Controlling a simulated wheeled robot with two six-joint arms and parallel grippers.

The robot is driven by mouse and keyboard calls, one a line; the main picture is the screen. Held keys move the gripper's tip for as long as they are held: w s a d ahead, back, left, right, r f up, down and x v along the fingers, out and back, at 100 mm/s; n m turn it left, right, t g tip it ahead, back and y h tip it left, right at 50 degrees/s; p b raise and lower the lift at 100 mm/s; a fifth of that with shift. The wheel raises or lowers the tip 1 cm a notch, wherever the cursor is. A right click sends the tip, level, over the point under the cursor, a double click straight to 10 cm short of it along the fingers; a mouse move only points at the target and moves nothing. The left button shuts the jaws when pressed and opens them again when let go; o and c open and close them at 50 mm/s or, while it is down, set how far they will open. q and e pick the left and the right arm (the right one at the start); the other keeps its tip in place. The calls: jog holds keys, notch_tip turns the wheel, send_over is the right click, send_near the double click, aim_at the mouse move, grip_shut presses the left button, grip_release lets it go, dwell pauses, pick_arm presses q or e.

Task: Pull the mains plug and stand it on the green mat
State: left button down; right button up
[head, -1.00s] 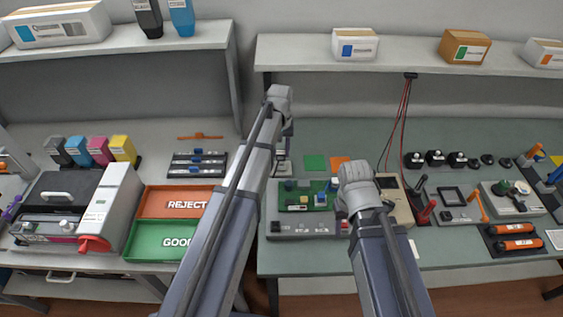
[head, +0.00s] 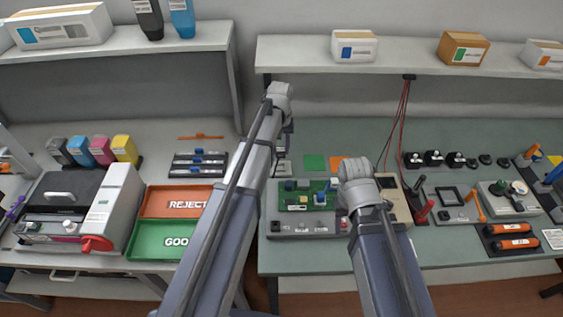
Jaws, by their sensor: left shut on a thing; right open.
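The green mat (head: 315,162) lies flat on the right-hand bench, with an orange mat (head: 343,162) on its right; no object shows on the green mat. My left gripper (head: 287,150) points down just left of the green mat, above a small pale-grey piece (head: 284,168) on the bench. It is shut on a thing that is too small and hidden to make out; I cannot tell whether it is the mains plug. My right gripper (head: 342,207) is open, pointing down beside the green circuit board (head: 304,194), and mostly hidden by its own arm.
A grey unit (head: 300,227) carries the circuit board at the bench front. A beige meter (head: 396,206) stands right of my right gripper. Red wires (head: 403,110) hang from the shelf. Black blocks (head: 433,158) stand in a row at the right. The bench behind the mats is clear.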

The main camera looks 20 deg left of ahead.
aim_at(281, 149)
pick_arm(q)
jog(key=shift+r+p, duration=1.45)
jog(key=shift+r, duration=0.3)
pick_arm(e)
notch_tip(281, 149, up, 3)
jog(key=shift+r, duration=0.2)
pick_arm(q)
jog(key=shift+d, duration=0.1)
pick_arm(e)
jog(key=shift+d, duration=0.1)
